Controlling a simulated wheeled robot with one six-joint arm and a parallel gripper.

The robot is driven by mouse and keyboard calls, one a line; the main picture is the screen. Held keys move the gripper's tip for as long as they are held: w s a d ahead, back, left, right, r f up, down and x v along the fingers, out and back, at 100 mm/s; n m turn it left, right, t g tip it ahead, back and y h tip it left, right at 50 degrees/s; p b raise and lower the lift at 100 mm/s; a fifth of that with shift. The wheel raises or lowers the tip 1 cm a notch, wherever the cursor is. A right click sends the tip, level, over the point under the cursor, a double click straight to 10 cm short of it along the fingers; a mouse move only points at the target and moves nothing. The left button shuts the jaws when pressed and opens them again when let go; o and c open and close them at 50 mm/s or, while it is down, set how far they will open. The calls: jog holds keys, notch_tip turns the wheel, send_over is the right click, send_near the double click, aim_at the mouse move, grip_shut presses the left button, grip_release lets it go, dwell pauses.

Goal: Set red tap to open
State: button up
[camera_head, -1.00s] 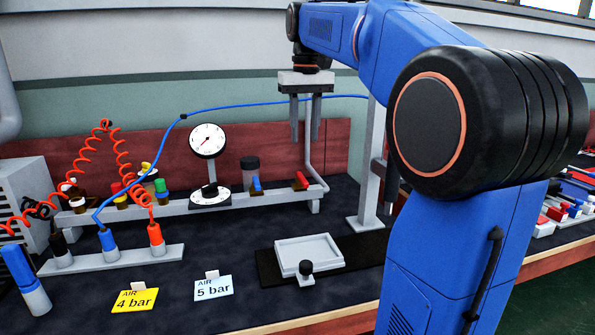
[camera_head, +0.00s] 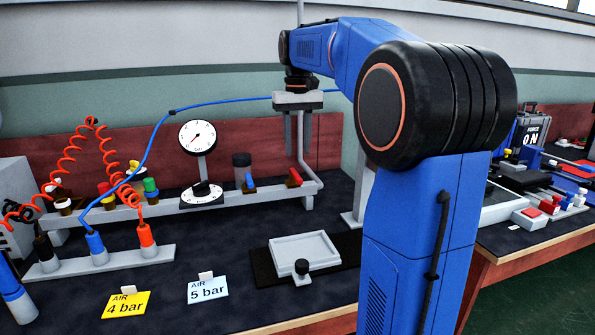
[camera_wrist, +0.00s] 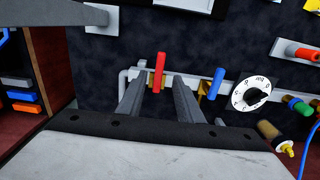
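The red tap (camera_head: 294,177) is a small red lever on a brass body, at the right end of the grey pipe rail on the bench. In the wrist view, the red tap (camera_wrist: 160,70) is a red bar standing lengthwise between the two finger lines. My gripper (camera_head: 297,146) points down just above the red tap. Its fingers are apart and empty, and the wrist view also shows the gripper (camera_wrist: 158,82) open. I cannot tell whether the fingertips reach down to the lever's height. A blue tap (camera_head: 248,182) sits left of it on the same rail.
A pressure gauge (camera_head: 198,136) and a dial (camera_head: 202,193) stand left of the taps. A vertical grey pipe (camera_head: 301,100) rises close behind my gripper. A blue hose (camera_head: 215,101) runs behind it.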

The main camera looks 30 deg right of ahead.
aim_at(298, 176)
notch_tip(298, 176, down, 8)
jog(key=shift+f, duration=0.1)
dwell(0.4)
grip_shut()
